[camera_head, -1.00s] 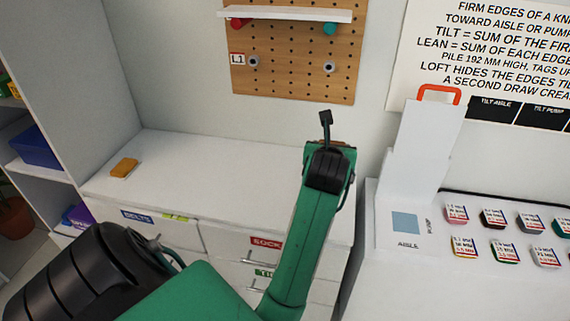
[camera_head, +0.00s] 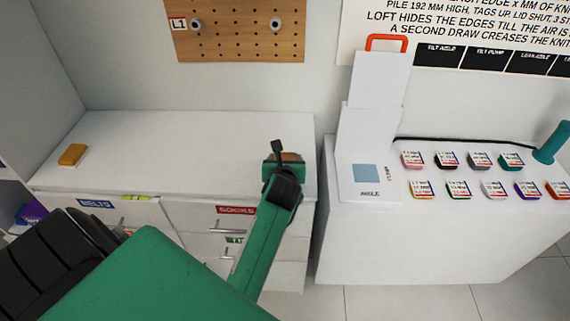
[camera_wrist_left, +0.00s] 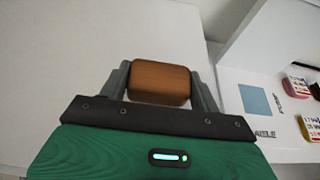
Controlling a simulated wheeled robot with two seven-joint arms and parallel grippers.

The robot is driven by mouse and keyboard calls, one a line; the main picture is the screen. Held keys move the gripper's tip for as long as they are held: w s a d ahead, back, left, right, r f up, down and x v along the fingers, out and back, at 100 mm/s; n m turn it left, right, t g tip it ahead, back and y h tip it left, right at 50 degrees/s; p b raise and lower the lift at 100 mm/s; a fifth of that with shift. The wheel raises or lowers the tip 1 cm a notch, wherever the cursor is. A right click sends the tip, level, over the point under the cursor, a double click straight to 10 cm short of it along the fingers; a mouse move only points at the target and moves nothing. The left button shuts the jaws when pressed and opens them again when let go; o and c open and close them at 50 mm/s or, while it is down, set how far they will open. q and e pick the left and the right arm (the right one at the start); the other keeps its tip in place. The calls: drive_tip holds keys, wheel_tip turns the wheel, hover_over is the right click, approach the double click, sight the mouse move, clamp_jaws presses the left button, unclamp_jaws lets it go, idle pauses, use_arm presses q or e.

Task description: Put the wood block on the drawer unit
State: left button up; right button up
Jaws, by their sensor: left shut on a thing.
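The wood block (camera_wrist_left: 159,83) is brown with rounded edges. In the left wrist view it sits between the two fingers of my left gripper (camera_wrist_left: 160,92), which is shut on it. In the head view my left gripper (camera_head: 284,160) is over the right end of the drawer unit's white top (camera_head: 190,145), and a little of the block shows beyond it. I cannot tell whether the block touches the top. The drawer unit has drawers labelled BELTS and SOCKS. My right gripper is not in view.
A small orange-brown block (camera_head: 72,155) lies at the left of the drawer unit's top; the middle is clear. To the right, past a gap, a white counter (camera_head: 420,235) holds a white stand (camera_head: 372,125), several coloured tags and a teal cylinder (camera_head: 552,142). A pegboard (camera_head: 237,30) hangs behind.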

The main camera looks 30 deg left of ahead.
use_arm(q)
drive_tip(key=shift+f, duration=0.8)
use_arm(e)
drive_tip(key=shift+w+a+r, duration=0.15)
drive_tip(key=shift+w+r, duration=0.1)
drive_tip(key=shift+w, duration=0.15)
use_arm(q)
drive_tip(key=shift+f, duration=0.15)
drive_tip(key=o, duration=1)
